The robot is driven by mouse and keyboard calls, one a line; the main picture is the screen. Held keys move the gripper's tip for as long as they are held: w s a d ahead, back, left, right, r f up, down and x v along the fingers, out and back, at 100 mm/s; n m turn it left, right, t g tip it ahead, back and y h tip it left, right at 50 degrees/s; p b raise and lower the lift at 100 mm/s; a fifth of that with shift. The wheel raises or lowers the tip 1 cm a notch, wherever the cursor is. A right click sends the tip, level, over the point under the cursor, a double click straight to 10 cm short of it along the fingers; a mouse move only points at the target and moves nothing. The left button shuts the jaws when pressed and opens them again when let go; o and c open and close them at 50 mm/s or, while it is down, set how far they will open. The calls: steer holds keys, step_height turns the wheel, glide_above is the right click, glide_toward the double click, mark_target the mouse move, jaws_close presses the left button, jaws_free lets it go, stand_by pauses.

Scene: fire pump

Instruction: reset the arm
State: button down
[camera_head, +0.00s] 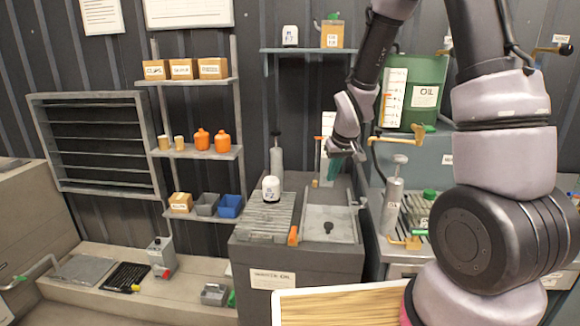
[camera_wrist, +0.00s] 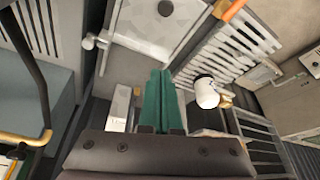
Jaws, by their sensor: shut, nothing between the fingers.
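My gripper (camera_head: 346,150) hangs at the end of my arm, above the back of the dark waste-oil bench (camera_head: 300,254). Its green fingers also show in the wrist view (camera_wrist: 163,98), side by side and shut, with nothing between them. The fingers are clear of the bench top in the wrist view. In the head view my arm comes down from the top right, and its large links cover part of the right side.
A white jar (camera_head: 271,189) stands on the slatted drain rack (camera_head: 265,215), left of my gripper. A green oil drum (camera_head: 425,90) and a pump (camera_head: 393,195) stand to the right. Shelves (camera_head: 197,152) with orange bottles are at the left. A shelf (camera_head: 300,50) is on the back wall.

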steer(key=s+d+r+m+t, duration=0.15)
steer(key=s+r, duration=0.25)
steer(key=r, duration=0.5)
steer(key=s+d+r+m, duration=0.2)
steer(key=s+d+r, duration=0.15)
steer(key=r, duration=0.55)
steer(key=s+r+m, duration=0.1)
steer(key=s+r, duration=0.3)
steer(key=s, duration=0.3)
steer(key=s+d+r+m+t+y, duration=0.1)
steer(key=s+r+m, duration=0.1)
steer(key=s+r, duration=0.3)
steer(key=shift+s, duration=1.15)
steer(key=shift+w+r, duration=0.1)
